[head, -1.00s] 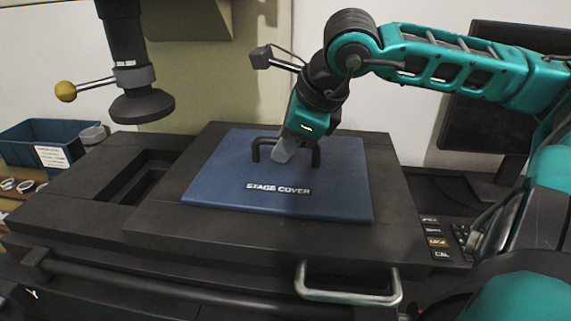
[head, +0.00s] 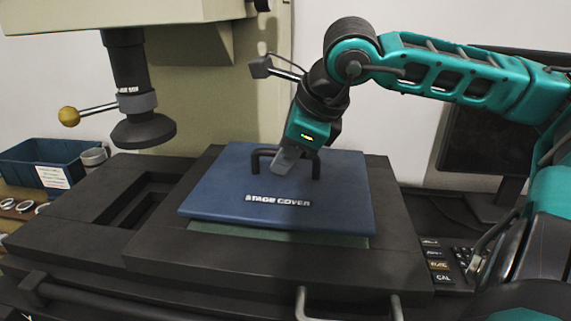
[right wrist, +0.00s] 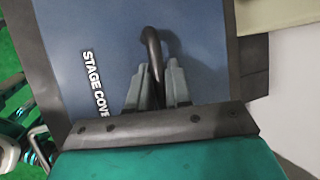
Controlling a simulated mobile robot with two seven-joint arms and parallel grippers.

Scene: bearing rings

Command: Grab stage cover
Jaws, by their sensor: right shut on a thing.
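The blue stage cover (head: 235,190), lettered "STAGE COVER", is held slightly above the black stage (head: 150,244). A strip of green surface (head: 280,236) shows beneath its front edge. My right gripper (head: 285,163) is shut on the cover's dark handle (head: 262,155). The right wrist view shows the fingers (right wrist: 158,88) closed around the handle (right wrist: 153,50), with the blue cover (right wrist: 105,30) behind. My left gripper is not in view.
A dark lens column (head: 143,130) with a yellow-knobbed lever (head: 69,116) hangs at the left. A blue bin (head: 45,163) and rings (head: 22,206) are at far left. A monitor (head: 480,140) and keypad (head: 437,264) are at the right. A metal handle (head: 350,300) is in front.

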